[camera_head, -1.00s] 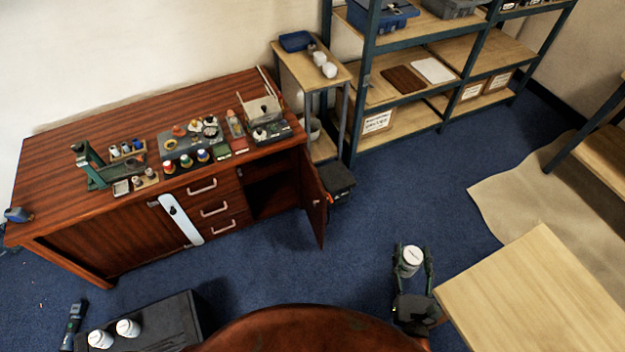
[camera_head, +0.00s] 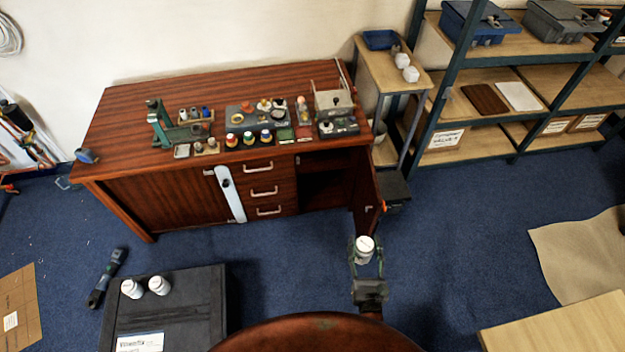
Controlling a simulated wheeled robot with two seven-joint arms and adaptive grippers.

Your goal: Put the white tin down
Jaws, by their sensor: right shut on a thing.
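A white tin (camera_head: 365,248) with a pale lid is held between the fingers of my right gripper (camera_head: 366,258), at the lower middle of the head view. The gripper is shut on it, and blue carpet shows around and below. Two similar white tins, one on the left (camera_head: 132,288) and one on the right (camera_head: 159,285), stand on a black case (camera_head: 195,310) at the lower left. My left gripper is not in view.
A wooden cabinet (camera_head: 120,115) with its right door (camera_head: 364,190) open stands ahead; its top holds several small items. A small side stand (camera_head: 385,72) and shelving (camera_head: 470,130) stand to the right. A pale wooden table (camera_head: 570,328) is at lower right.

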